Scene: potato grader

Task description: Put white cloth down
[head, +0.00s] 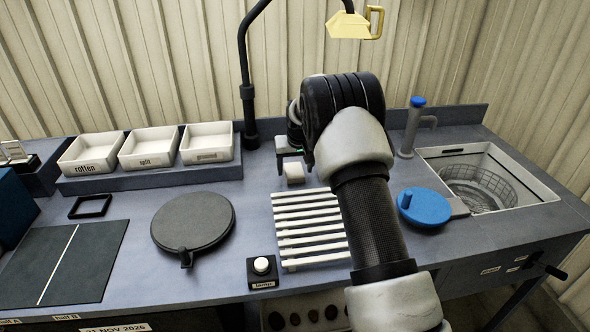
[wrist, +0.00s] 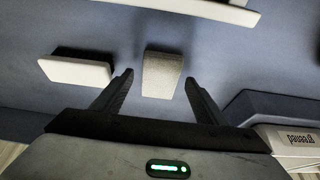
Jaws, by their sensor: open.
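The white cloth (head: 294,172) looks like a small folded off-white pad and lies on the grey bench top, just behind the white slatted rack. In the wrist view the cloth (wrist: 162,74) sits between and slightly beyond my fingertips, with a gap on both sides. My gripper (wrist: 159,80) is open and empty. In the head view my gripper (head: 290,156) is low over the bench beside the cloth, partly hidden by my arm.
A white block with a dark underside (wrist: 75,70) lies left of the cloth in the wrist view. The slatted rack (head: 308,228) is in front. White bins (head: 207,143) stand on a raised ledge (head: 150,178) to the left. A blue-lidded disc (head: 424,207) and a sink (head: 525,190) are right.

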